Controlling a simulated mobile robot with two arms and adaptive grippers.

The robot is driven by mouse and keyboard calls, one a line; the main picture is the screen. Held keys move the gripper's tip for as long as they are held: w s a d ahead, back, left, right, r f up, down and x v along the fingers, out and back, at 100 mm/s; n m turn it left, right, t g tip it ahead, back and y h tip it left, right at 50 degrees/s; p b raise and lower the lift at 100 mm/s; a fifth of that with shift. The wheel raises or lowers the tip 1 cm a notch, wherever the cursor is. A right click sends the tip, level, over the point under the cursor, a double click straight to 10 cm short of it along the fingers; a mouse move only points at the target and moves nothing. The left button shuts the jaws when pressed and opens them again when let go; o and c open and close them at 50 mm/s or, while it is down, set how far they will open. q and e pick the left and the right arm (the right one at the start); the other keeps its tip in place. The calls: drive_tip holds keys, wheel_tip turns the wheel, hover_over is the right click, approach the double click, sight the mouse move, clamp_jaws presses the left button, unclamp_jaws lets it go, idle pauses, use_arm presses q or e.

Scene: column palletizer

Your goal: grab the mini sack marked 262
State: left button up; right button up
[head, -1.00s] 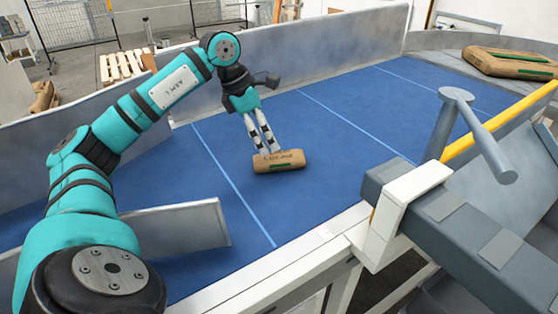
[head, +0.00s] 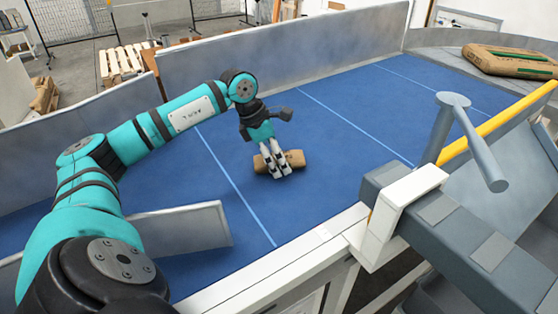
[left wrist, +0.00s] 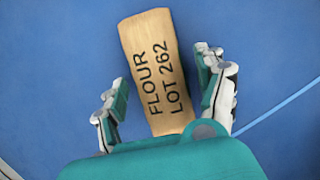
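The mini sack marked "FLOUR LOT 262" (left wrist: 156,72) lies flat on the blue conveyor belt. It is a small tan sack, and it also shows in the head view (head: 294,158). My left gripper (head: 276,174) is over the sack and hides part of it in the head view. In the left wrist view its two fingers (left wrist: 163,84) are open, one on each side of the sack's near end. A gap of blue belt shows between each finger and the sack. My right gripper is not in view.
Grey side walls (head: 300,55) edge the blue belt (head: 340,135). A larger sack (head: 510,62) lies at the far right. A grey post with a handle (head: 455,125) and a yellow rail (head: 500,122) stand at the right. The belt around the small sack is clear.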

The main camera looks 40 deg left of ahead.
use_arm(q)
drive_tip(key=c, duration=1.1)
drive_tip(key=shift+c, duration=0.3)
drive_tip(key=shift+r, duration=0.15)
